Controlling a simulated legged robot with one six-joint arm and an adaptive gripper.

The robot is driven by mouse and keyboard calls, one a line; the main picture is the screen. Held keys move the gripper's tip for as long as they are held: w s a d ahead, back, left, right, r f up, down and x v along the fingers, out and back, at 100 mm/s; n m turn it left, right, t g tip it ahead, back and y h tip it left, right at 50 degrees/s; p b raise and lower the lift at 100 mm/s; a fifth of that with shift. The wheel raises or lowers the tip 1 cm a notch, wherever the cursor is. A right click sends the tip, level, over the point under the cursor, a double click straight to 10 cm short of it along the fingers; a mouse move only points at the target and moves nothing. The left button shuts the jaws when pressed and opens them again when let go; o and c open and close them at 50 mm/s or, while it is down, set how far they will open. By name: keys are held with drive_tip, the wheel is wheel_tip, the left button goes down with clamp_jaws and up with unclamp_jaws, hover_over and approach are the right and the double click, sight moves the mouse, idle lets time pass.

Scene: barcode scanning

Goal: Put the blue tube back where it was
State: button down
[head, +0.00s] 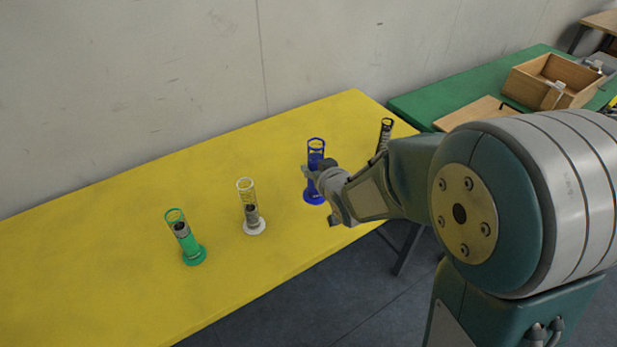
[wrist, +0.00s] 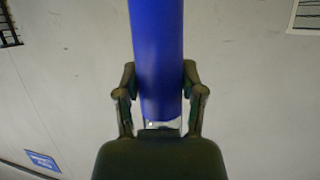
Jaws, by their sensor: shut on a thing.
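The blue tube (head: 315,161) is upright near the right end of the yellow table. A blue rim shows at its top, and a round blue base (head: 313,198) shows below my gripper. My gripper (head: 312,181) reaches in from the right and is shut on the tube's lower part. In the wrist view the blue tube (wrist: 158,50) runs up between the two fingers of my gripper (wrist: 160,85), one on each side. My gripper hides part of the tube, so I cannot tell whether it touches the base or the table.
On the yellow table (head: 110,215) a white-based tube (head: 249,208) and a green tube (head: 185,238) stand to the left. A black tube (head: 384,135) stands behind my arm. A green table (head: 425,98) with a wooden box (head: 553,82) is at the back right.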

drive_tip(key=w+a+f, duration=0.2)
drive_tip(key=w+f, duration=0.5)
drive_tip(key=f, duration=0.3)
drive_tip(key=shift+w+a, duration=0.15)
drive_tip(key=shift+f, duration=0.15)
drive_tip(key=shift+c, duration=1)
unclamp_jaws()
